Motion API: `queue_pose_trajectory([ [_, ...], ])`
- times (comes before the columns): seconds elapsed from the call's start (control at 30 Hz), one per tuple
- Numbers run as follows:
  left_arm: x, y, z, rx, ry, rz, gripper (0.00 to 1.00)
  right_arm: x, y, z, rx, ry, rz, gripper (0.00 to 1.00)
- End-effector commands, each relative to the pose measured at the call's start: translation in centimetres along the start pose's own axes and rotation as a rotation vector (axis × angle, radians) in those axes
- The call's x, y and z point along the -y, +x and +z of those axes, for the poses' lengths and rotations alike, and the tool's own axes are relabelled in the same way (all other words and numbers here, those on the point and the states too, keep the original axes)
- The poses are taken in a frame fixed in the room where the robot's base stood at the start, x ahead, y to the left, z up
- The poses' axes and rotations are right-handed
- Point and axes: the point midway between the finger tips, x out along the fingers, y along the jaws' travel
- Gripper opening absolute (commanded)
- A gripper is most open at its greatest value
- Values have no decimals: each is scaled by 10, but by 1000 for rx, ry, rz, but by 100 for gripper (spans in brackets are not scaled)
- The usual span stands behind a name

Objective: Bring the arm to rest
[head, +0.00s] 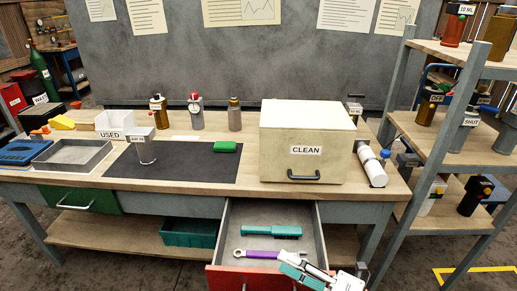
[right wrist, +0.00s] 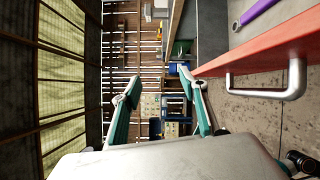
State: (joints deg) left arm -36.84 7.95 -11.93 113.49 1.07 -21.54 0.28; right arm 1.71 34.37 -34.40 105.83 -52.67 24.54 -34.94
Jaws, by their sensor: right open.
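My right gripper (head: 303,272) is at the lower middle of the head view, over or beside the red front of the open drawer (head: 322,236). In the right wrist view my right gripper (right wrist: 158,78) has its two teal fingers spread apart, with nothing between them. The red drawer front (right wrist: 265,53) and its metal handle (right wrist: 290,82) are right of the fingers there. My left gripper is in neither view.
The drawer holds a teal tool (head: 270,230) and a purple-handled wrench (head: 265,253). On the workbench stand a box labelled CLEAN (head: 305,135), a dark mat (head: 185,172), a grey tray (head: 72,154) and several bottles. A shelf rack (head: 440,150) stands at right.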

Motion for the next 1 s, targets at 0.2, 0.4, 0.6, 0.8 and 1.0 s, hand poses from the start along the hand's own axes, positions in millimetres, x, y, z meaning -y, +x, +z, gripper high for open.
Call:
queue_pose_trajectory([
  [0.2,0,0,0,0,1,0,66,75,-84,27,368,536,-132,44],
  [0.4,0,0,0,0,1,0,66,141,-171,21,657,927,-245,44],
  [0.6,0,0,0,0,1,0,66,182,-237,-3,854,1173,-328,44],
  [0.8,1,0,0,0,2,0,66,208,-290,-33,1014,1364,-393,44],
  [1.0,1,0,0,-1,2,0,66,204,-253,-51,1036,1473,-288,44],
])
